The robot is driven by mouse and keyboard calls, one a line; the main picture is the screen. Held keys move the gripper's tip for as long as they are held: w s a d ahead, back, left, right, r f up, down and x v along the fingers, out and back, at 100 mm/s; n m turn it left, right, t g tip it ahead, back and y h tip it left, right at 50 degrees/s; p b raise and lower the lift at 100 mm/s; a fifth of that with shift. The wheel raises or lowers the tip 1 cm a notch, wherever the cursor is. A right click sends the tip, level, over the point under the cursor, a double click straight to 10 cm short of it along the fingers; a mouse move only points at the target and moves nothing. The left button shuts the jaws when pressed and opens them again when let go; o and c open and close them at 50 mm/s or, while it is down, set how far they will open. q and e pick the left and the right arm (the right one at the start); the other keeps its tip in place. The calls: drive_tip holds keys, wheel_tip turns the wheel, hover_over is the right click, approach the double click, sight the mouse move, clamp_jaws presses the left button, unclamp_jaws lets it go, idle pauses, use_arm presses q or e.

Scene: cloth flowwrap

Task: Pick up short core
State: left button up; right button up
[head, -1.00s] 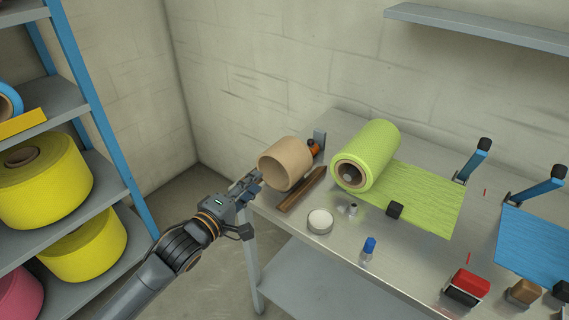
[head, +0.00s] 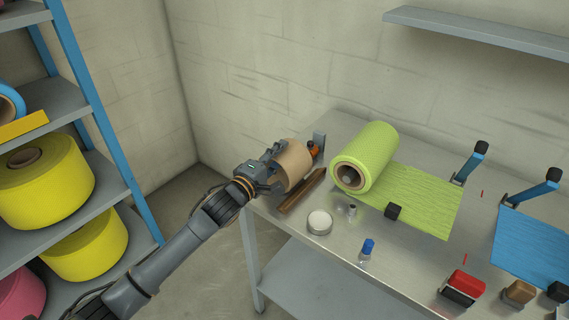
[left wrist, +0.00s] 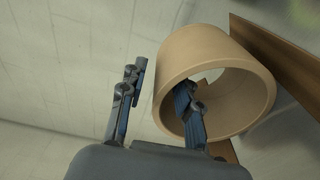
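The short core (head: 294,163) is a wide tan cardboard tube lying on its side near the left end of the metal table. My left gripper (head: 274,168) is at the near open end of the core. In the left wrist view, one finger of the gripper (left wrist: 160,88) reaches inside the core (left wrist: 205,50) and the other is outside its wall. The fingers are open, with a visible gap between the outer finger and the wall. My right gripper is not in view.
A brown wooden strip (head: 302,191) lies right beside the core. An orange item and a grey upright stand behind it. A green roll (head: 365,155), a round white-topped tin (head: 320,222) and a blue-capped bottle (head: 367,250) are to the right. A shelf with yellow rolls (head: 45,182) stands left.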

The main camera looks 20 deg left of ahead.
use_arm(q)
drive_tip(key=x, duration=0.2)
drive_tip(key=shift+w+d, duration=0.1)
drive_tip(key=shift+w, duration=0.25)
clamp_jaws()
drive_tip(key=shift+r, duration=0.15)
drive_tip(key=shift+r, duration=0.25)
drive_tip(key=s+r, duration=0.1)
drive_tip(key=r, duration=0.1)
drive_tip(key=s+r, duration=0.1)
drive_tip(key=r, duration=0.1)
drive_tip(key=s+a+r, duration=0.1)
drive_tip(key=s+r, duration=0.1)
drive_tip(key=r, duration=0.1)
drive_tip(key=s+a+r+b, duration=0.1)
drive_tip(key=s+a+r, duration=0.2)
drive_tip(key=s, duration=0.6)
wheel_tip(320, 180, up, 2)
drive_tip(key=shift+s+r, duration=0.15)
drive_tip(key=shift+s, duration=0.15)
